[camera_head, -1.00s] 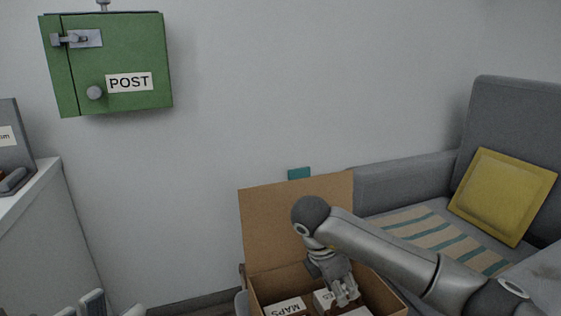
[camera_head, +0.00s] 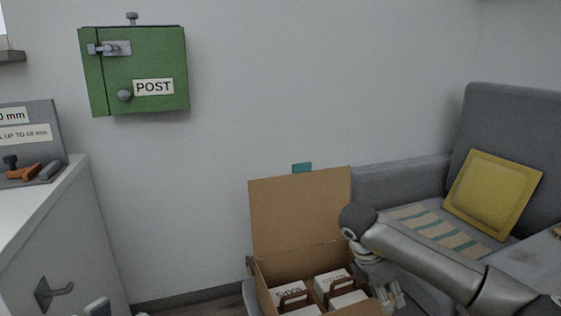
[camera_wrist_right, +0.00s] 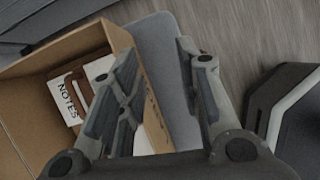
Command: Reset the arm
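My right arm reaches in from the lower right in the head view. Its gripper (camera_head: 388,296) points down at the right side of an open cardboard box (camera_head: 300,212). The box wall (camera_wrist_right: 122,40) is beside the left finger there. My left gripper (camera_head: 98,307) seems to show only as a grey tip at the bottom left edge of the head view; the rest is cut off.
The box holds several white cartons with brown handles; one carton (camera_wrist_right: 68,102) reads NOTES. A grey sofa (camera_head: 400,172) with a yellow cushion (camera_head: 492,193) stands right. A green POST box (camera_head: 150,65) hangs on the wall.

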